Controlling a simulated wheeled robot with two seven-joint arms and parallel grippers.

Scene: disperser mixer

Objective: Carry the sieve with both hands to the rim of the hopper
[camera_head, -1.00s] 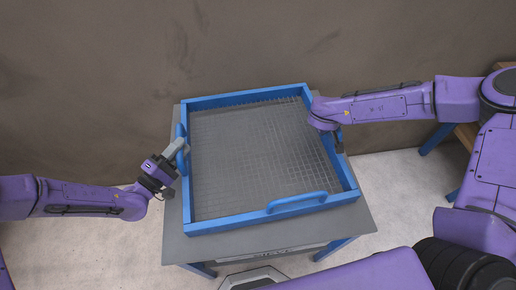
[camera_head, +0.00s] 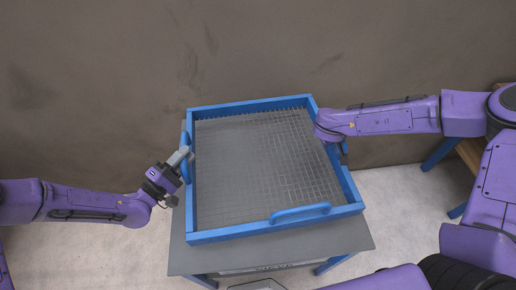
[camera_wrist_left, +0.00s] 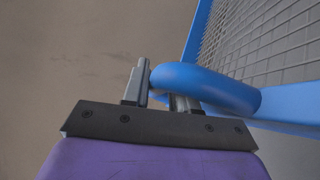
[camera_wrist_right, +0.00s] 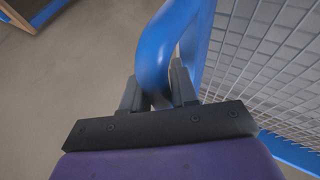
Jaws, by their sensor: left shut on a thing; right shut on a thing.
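The sieve (camera_head: 275,232), a square blue frame with grey wire mesh, is roughly level over a grey table. I cannot tell for sure whether a gap separates them. My left gripper (camera_head: 181,160) is shut on the sieve's left blue handle; in the left wrist view the fingers (camera_wrist_left: 160,88) clasp the handle (camera_wrist_left: 205,85). My right gripper is mostly hidden by its arm in the head view, at the sieve's right side. In the right wrist view its fingers (camera_wrist_right: 158,88) are shut around the right handle (camera_wrist_right: 152,55). No hopper is recognisable in view.
The grey table (camera_head: 270,258) shows in front of the sieve. Another blue handle (camera_head: 300,212) is on the sieve's near side. A brown wall (camera_head: 260,45) stands behind. A wooden-topped, blue-legged bench (camera_head: 470,160) is at the right. Pale floor shows on both sides.

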